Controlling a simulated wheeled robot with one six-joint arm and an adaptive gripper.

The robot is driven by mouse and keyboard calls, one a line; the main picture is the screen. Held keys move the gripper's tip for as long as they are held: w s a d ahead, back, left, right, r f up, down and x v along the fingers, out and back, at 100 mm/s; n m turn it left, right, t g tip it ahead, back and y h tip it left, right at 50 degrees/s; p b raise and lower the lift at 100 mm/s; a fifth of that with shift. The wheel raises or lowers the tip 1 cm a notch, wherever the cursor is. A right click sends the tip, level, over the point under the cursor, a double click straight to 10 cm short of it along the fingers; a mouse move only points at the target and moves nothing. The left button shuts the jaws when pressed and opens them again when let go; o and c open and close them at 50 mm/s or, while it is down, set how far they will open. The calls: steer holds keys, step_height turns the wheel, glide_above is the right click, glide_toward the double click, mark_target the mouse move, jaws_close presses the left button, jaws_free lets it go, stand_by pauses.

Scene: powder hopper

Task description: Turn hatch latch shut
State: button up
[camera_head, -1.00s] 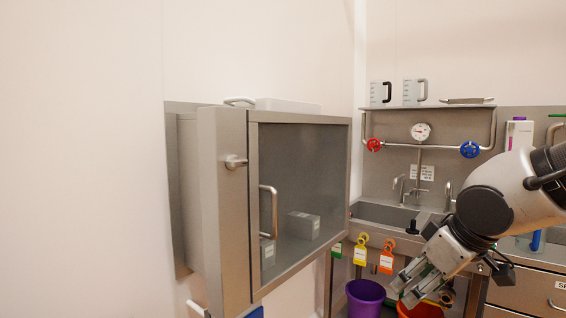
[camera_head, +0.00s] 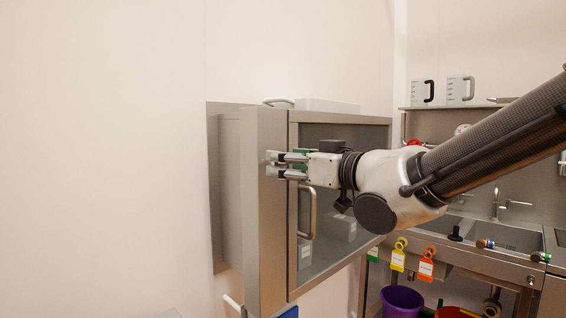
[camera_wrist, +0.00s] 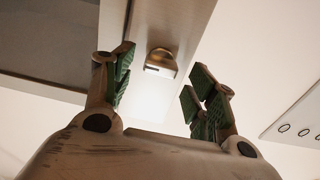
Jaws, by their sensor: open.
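The hatch is a steel cabinet with a glass door (camera_head: 340,215) and a bar handle (camera_head: 307,212). The hatch latch (camera_wrist: 160,62) is a small brass-coloured knob on the steel post (camera_head: 265,240) beside the door. In the head view my fingers largely hide the latch. My gripper (camera_head: 272,164) is at the latch's height, pointing left across the post. In the wrist view my gripper (camera_wrist: 161,72) is open, with the latch ahead between its two green-padded fingers. A gap shows on both sides, and no contact is visible there. How far the latch is turned is unclear.
Grey blocks (camera_head: 342,226) sit behind the glass. A white tray (camera_head: 328,105) lies on the cabinet top. At right are a sink bench (camera_head: 470,250), hanging coloured tags (camera_head: 427,262) and a purple bucket (camera_head: 402,302). The wall left of the cabinet is clear.

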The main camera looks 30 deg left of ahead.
steer(key=shift+x, duration=1)
steer(key=c, duration=1)
steer(key=shift+n, duration=0.5)
steer(key=shift+s+f+n, duration=0.1)
steer(key=shift+f+n, duration=0.05)
steer(key=shift+n, duration=4.05)
steer(key=shift+s+f+n, duration=0.1)
steer(key=shift+n, duration=4.1)
